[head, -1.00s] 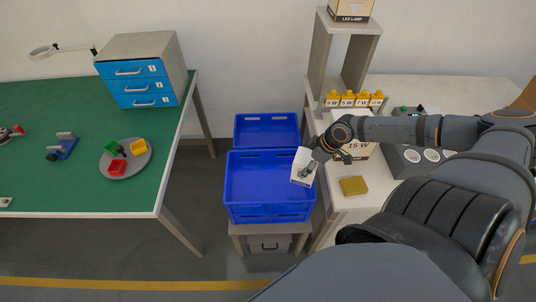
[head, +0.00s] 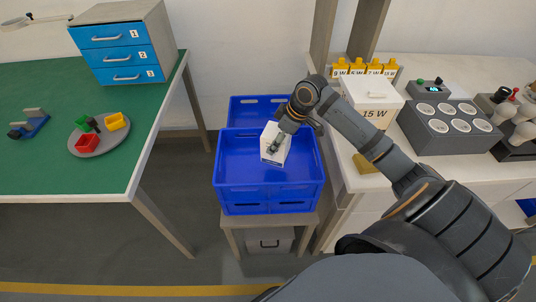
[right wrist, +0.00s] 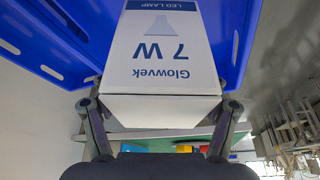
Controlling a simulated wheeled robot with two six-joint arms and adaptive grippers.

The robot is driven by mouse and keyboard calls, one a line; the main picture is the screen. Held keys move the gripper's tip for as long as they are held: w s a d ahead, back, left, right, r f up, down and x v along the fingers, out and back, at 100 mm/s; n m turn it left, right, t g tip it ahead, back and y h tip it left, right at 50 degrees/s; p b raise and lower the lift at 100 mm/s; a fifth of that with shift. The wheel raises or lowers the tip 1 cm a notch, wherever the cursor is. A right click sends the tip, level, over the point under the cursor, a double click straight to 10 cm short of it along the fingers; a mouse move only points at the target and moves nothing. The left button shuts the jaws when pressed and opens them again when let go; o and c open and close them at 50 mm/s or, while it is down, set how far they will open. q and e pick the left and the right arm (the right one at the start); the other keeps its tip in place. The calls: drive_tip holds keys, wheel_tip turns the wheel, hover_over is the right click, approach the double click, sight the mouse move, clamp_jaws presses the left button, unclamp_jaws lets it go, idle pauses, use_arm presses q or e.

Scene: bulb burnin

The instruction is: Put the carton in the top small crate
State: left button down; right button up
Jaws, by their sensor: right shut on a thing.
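The carton (head: 275,147) is a small white box held by my right gripper (head: 283,138) over the blue top small crate (head: 270,193). In the right wrist view the carton (right wrist: 170,60) reads "Glowvek 7 W LED LAMP", and both fingers of my right gripper (right wrist: 163,112) press on its sides. The crate's blue walls (right wrist: 60,45) show behind it. The crate's visible floor looks empty. I cannot tell how far the carton is above the floor. My left gripper is not in view.
The crate stands on a low stand (head: 232,228), with another blue crate (head: 258,108) behind it. A green table (head: 60,185) is at left.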

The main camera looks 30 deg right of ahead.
drive_tip(key=f, duration=0.1)
drive_tip(key=w+a+f, duration=0.1)
drive_tip(key=w+f, duration=0.1)
drive_tip(key=shift+w+a+f, duration=0.1)
drive_tip(key=shift+a, duration=0.15)
wheel_tip(320, 180, down, 4)
drive_tip(key=shift+w+a+r+b, duration=0.1)
drive_tip(key=shift+r+b, duration=0.15)
drive_tip(key=shift+b, duration=0.1)
drive_tip(key=o, duration=1.1)
drive_tip(key=shift+f, duration=0.1)
drive_tip(key=p+v, duration=0.2)
drive_tip(key=v, duration=1)
drive_tip(key=shift+w+a+r, duration=0.1)
drive_tip(key=shift+r, duration=0.1)
